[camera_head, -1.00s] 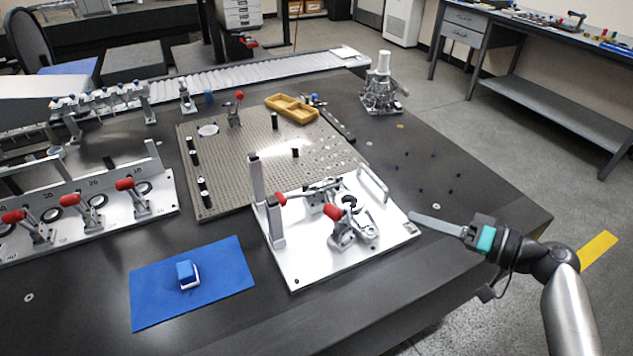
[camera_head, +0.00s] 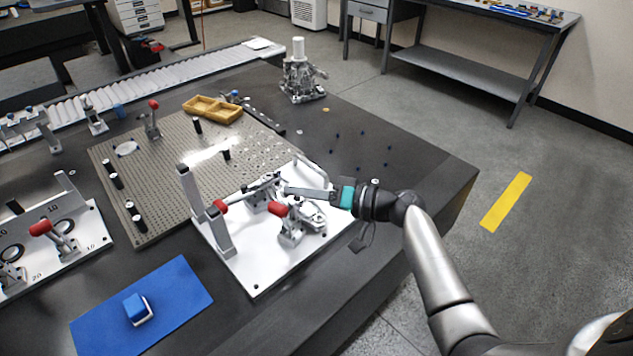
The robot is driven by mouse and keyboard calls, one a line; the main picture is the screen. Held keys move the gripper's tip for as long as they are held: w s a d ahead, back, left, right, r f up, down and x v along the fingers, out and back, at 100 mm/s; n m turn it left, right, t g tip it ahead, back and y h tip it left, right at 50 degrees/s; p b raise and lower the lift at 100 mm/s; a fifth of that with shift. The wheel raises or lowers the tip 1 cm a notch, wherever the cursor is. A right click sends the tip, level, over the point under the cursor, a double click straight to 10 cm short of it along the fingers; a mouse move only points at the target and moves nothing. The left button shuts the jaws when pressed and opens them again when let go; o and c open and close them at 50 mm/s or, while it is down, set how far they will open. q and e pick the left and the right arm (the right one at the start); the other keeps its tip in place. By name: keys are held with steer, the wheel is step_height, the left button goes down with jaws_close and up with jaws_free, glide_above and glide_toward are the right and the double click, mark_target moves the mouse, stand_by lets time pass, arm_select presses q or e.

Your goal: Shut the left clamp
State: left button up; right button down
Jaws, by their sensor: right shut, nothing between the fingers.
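A white fixture plate (camera_head: 262,272) carries two toggle clamps with red-tipped handles. The left clamp (camera_head: 262,192) has its handle lying low, its red grip (camera_head: 220,206) pointing left beside an upright grey post. The other clamp (camera_head: 292,232) stands nearer the front, with its red grip (camera_head: 278,209) raised toward the left. My right gripper (camera_head: 290,191) is shut and empty. It reaches in from the right over the plate, its fingertips close to the right end of the left clamp; I cannot tell whether they touch. My left gripper is out of view.
A perforated plate (camera_head: 160,185) with black pegs and a yellow tray (camera_head: 213,108) lies behind the fixture. A blue mat (camera_head: 180,292) with a blue block (camera_head: 137,308) is at front left. The table's right side is mostly clear.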

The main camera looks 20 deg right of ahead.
mark_target(284, 215)
steer(key=shift+s+a+f, duration=0.35)
steer(key=shift+a+f, duration=0.1)
steer(key=shift+a, duration=0.05)
steer(key=shift+s+a+f+n, duration=0.1)
steer(key=shift+s+a+n, duration=0.1)
steer(key=shift+a+n, duration=0.15)
